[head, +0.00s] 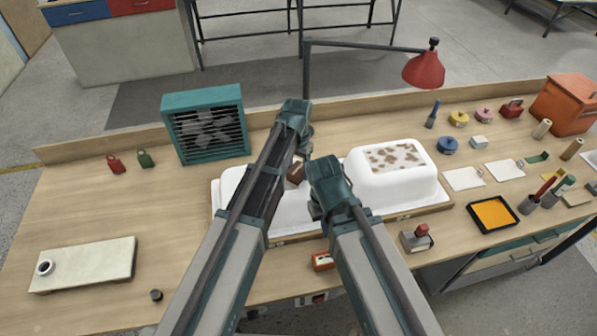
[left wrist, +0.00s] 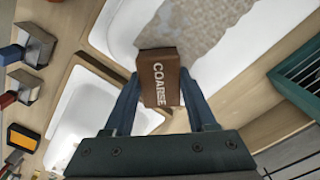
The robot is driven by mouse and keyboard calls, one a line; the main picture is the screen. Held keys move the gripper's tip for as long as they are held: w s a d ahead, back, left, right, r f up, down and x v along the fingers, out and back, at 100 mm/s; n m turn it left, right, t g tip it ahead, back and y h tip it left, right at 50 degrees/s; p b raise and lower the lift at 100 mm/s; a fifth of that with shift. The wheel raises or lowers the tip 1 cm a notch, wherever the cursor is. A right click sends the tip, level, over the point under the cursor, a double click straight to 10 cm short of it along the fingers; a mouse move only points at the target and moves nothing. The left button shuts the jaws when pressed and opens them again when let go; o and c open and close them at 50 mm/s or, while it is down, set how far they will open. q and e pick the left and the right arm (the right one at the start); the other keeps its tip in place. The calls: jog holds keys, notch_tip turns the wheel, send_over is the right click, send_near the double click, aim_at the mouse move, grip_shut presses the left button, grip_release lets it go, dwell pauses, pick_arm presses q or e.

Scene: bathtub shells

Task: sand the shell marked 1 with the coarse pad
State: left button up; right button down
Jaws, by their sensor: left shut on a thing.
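My left gripper (head: 298,158) is shut on a brown block, the coarse pad (head: 295,172). In the left wrist view the pad (left wrist: 160,78) reads COARSE and sits between the blue fingers. It is over a white shell (head: 232,183) that the arms partly cover. A grey-brown rough patch (left wrist: 185,35) shows on the shell beside the pad; contact cannot be told. A second white shell (head: 395,185) with brown blotches on top lies to the right. No number is readable on either shell. My right gripper (head: 315,210) is beside the left shell; its jaws are hidden.
A teal fan unit (head: 206,125) stands at back left. A red lamp (head: 424,70) hangs behind the right shell. An orange tray (head: 492,214) and a red-topped block (head: 417,238) lie at right. A pale board (head: 85,265) is front left. The left tabletop is mostly clear.

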pick_arm(q)
jog(key=shift+s+a+f, duration=0.1)
jog(key=shift+s+a, duration=0.2)
jog(key=shift+a, duration=0.5)
jog(key=shift+s+a+f, duration=0.1)
jog(key=shift+s+a, duration=0.2)
jog(key=shift+a, duration=0.5)
jog(key=shift+s+a+r, duration=0.1)
jog(key=shift+s+a, duration=0.1)
jog(key=shift+a, duration=0.75)
jog(key=shift+s+a, duration=0.2)
jog(key=shift+a, duration=0.7)
jog(key=shift+a, duration=0.15)
jog(key=shift+s+a, duration=0.25)
jog(key=shift+a, duration=0.5)
jog(key=shift+s+a, duration=0.25)
jog(key=shift+a, duration=0.45)
jog(key=shift+s+a, duration=0.1)
jog(key=shift+a, duration=0.15)
jog(key=shift+s+a, duration=0.15)
jog(key=shift+a, duration=0.65)
jog(key=shift+s+a, duration=0.15)
jog(key=shift+a, duration=0.6)
jog(key=shift+a, duration=0.1)
